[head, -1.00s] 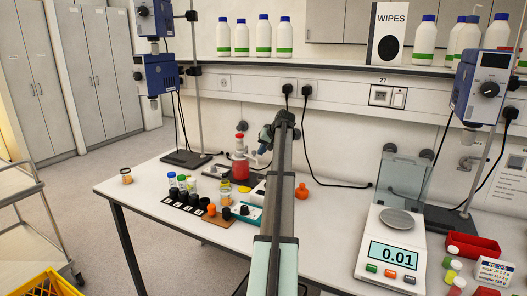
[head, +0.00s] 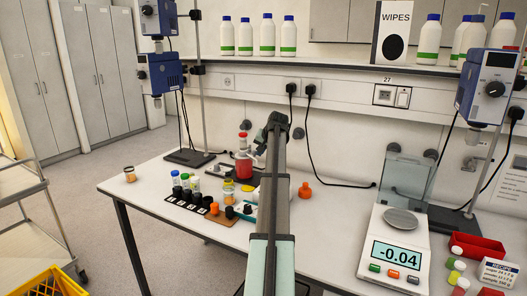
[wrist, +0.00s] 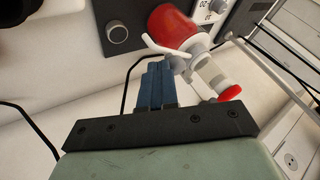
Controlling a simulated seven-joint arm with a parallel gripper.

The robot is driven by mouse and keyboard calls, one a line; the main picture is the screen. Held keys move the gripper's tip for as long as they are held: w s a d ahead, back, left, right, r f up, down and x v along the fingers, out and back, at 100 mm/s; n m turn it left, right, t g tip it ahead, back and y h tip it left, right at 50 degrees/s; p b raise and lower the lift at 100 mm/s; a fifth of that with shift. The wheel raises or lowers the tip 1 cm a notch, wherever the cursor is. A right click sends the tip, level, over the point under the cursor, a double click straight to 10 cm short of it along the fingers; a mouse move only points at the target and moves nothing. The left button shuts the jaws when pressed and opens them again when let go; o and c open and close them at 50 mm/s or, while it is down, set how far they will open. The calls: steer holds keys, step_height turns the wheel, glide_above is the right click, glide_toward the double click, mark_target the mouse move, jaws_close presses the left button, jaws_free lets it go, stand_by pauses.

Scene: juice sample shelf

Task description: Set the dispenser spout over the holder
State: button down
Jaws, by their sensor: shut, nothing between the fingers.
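The dispenser (head: 243,166) is a bottle of red liquid with a white collar and red top, standing at the back of the bench. In the wrist view its red body (wrist: 174,24) is at the top, and its white spout (wrist: 163,48) curves out beside my fingers. My gripper (wrist: 156,68) has its blue fingers shut and empty, with the tips close to the spout; I cannot tell whether they touch. An open-looking vial with orange contents (head: 228,188) stands in front of the dispenser, by a brown holder (head: 219,217) that is partly hidden.
A black rack of capped vials (head: 187,198) stands left of the holder. A loose orange stopper (head: 305,190) lies right of my arm. The balance (head: 395,250) stands at the right, near red trays (head: 475,245). Bare bench lies between arm and balance.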

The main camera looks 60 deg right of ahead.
steer(key=w+a+m+g+h, duration=0.3)
steer(key=w+a+m+g, duration=0.4)
steer(key=w+m, duration=0.6)
steer(key=shift+a+h, duration=0.4)
steer(key=shift+w, duration=0.15)
stand_by(0.3)
steer(key=shift+d, duration=0.2)
